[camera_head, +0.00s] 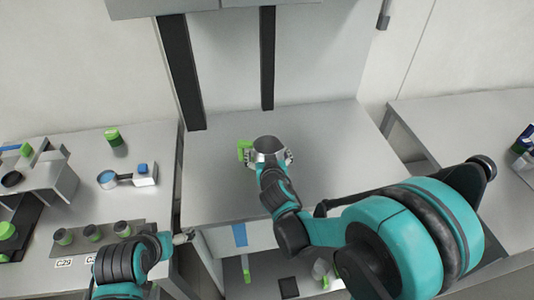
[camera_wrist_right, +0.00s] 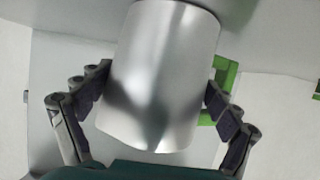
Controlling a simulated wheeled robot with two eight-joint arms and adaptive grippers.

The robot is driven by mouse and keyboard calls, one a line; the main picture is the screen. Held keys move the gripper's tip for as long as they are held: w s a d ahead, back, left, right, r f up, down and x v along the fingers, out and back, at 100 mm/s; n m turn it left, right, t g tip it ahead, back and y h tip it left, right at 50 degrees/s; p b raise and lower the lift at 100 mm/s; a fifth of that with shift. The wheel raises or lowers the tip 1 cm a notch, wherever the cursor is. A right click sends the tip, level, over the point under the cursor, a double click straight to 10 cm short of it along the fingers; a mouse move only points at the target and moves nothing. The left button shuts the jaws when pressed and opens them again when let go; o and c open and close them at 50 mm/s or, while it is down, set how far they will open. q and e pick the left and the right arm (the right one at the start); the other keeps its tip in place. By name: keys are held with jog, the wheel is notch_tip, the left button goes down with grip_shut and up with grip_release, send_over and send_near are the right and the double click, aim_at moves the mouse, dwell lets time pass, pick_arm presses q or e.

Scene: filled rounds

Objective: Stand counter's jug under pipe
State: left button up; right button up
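A metal jug (camera_head: 268,145) with a green handle (camera_head: 244,148) is at the middle counter (camera_head: 220,200), upright with its dark mouth up. My right gripper (camera_head: 272,157) is around the jug from the near side. In the right wrist view the jug (camera_wrist_right: 160,75) fills the space between the two fingers (camera_wrist_right: 158,100), which press on its sides; the green handle (camera_wrist_right: 226,85) is at the right. I cannot tell whether the jug touches the counter. My left gripper (camera_head: 184,238) is low left, at the counter's edge; its opening is unclear. I cannot make out a pipe.
Two dark posts (camera_head: 181,70) stand at the back of the counter under a grey overhead box (camera_head: 215,4). The left counter holds a green-topped jar (camera_head: 113,137), a blue-and-white device (camera_head: 144,175) and several small cups. A lower shelf lies below the counter.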

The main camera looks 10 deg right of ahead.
jog(key=shift+r, duration=0.2)
jog(key=shift+s+r+p, duration=0.2)
jog(key=shift+s+p, duration=0.1)
jog(key=shift+s, duration=0.05)
jog(key=p+v, duration=0.4)
jog(key=v, duration=0.7)
jog(key=s+d+g, duration=0.3)
jog(key=s, duration=0.3)
jog(key=s+d+g+y, duration=0.1)
jog(key=s+d+g, duration=0.2)
jog(key=s, duration=0.4)
jog(key=shift+d+r+n+g, duration=0.3)
jog(key=shift+d+n, duration=0.05)
jog(key=shift+n, duration=0.05)
dwell(1.0)
